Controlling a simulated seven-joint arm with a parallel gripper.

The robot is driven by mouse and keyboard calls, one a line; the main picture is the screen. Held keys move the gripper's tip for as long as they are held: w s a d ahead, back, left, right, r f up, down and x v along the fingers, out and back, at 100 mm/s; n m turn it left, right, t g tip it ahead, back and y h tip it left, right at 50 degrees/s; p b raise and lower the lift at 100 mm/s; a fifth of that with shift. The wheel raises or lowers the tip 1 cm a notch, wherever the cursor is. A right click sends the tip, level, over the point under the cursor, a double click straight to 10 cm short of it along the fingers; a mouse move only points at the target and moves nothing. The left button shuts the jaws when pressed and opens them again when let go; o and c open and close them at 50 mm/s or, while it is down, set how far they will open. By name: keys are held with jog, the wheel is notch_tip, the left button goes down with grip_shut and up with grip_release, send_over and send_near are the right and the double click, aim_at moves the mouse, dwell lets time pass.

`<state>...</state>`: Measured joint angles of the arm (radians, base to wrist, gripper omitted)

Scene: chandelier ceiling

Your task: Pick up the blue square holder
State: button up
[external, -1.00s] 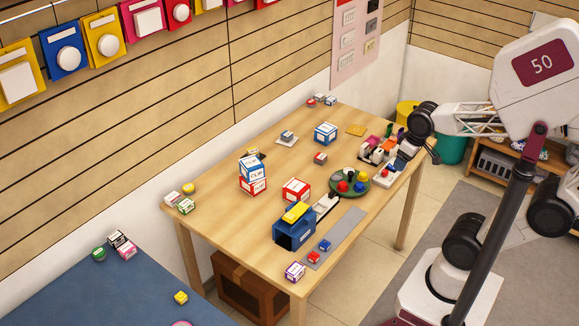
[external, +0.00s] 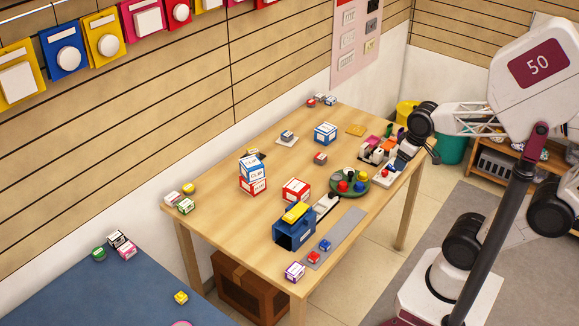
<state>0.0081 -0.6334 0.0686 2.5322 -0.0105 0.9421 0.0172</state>
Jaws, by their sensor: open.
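A dark blue square holder (external: 286,238) with an open front stands near the front middle of the wooden table, with a yellow block (external: 296,212) on its top. A blue and white square box (external: 325,134) sits farther back; I cannot tell for sure which of these the task names. My gripper (external: 418,152) is open, small and dark in the view, above the table's right end. It is well apart from both blue things. Its fingertips are hard to make out against the clutter below.
A green round tray (external: 348,191) with small coloured pieces lies between my gripper and the dark blue holder. A blue and white box on a red one (external: 252,186) and a red box (external: 296,190) stand left. A grey strip (external: 345,228) runs along the front edge.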

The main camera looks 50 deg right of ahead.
jog(key=shift+c, duration=0.8)
jog(key=m+g+y, duration=0.3)
jog(key=m+y, duration=1.1)
jog(key=m, duration=0.4)
send_near(325, 244)
jog(key=shift+w+a+r, duration=0.15)
jog(key=shift+w+a, duration=0.1)
jog(key=shift+a, duration=0.4)
jog(key=shift+a, duration=0.1)
jog(key=shift+x, duration=1.2)
